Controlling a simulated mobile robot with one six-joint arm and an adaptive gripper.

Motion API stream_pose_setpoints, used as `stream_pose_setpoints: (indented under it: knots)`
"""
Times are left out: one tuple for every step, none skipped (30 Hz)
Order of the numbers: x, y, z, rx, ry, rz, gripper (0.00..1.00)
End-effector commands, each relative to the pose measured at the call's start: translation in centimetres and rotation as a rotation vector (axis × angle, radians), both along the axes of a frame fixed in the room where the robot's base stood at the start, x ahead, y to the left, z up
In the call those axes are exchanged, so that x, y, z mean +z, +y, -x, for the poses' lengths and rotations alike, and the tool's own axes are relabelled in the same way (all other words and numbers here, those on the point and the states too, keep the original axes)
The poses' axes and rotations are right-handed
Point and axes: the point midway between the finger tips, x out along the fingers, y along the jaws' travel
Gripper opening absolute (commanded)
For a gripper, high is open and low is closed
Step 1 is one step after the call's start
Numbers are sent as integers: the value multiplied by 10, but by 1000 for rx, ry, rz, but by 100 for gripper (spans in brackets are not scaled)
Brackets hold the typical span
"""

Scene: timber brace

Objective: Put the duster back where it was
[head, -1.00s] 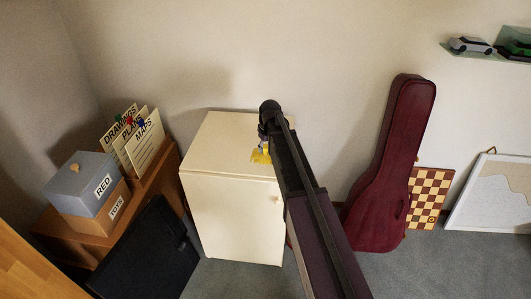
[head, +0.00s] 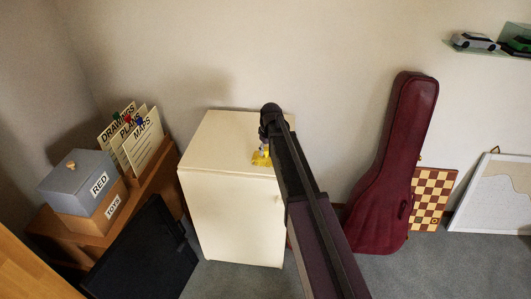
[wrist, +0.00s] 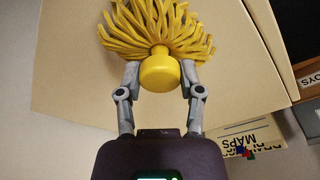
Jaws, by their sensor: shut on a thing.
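The yellow duster (wrist: 158,70), with a round knob and many soft strands, shows large in the wrist view. My gripper (wrist: 160,72) is shut on the duster's knob, one finger on each side. The strands spread out beyond the fingertips over the cream top of the cabinet. In the head view, a small part of the duster (head: 261,158) shows beside my arm, over the cream cabinet (head: 228,150). My arm hides most of the gripper there. I cannot tell whether the strands touch the cabinet top.
Left of the cabinet, a wooden shelf holds a grey box (head: 78,180) on a TOYS box (head: 100,218) and several labelled cards (head: 140,140). A black panel (head: 145,255) leans in front. A maroon instrument case (head: 392,165) and a chessboard (head: 432,195) stand right. The cabinet top's left part is clear.

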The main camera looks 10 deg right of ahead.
Motion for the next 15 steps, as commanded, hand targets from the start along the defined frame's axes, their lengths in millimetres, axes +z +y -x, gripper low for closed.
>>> stream_pose_setpoints:
  knots:
    - [0, 0, 0, 0, 0, 0, 10]
    - [0, 0, 0, 0, 0, 0, 10]
    - [0, 0, 0, 0, 0, 0, 10]
    - [0, 0, 0, 0, 0, 0, 10]
    - [0, 0, 0, 0, 0, 0, 10]
    - [0, 0, 0, 0, 0, 0, 10]
    - [0, 0, 0, 0, 0, 0, 10]
    - [0, 0, 0, 0, 0, 0, 10]
    - [-1, 0, 0, 0, 0, 0, 10]
    - [-1, 0, 0, 0, 0, 0, 10]
    - [-2, 0, 0, 0, 0, 0, 10]
    - [-3, 0, 0, 0, 0, 0, 10]
    - [-4, 0, 0, 0, 0, 0, 10]
    - [-3, 0, 0, 0, 0, 0, 57]
    - [-2, 0, 0, 0, 0, 0, 69]
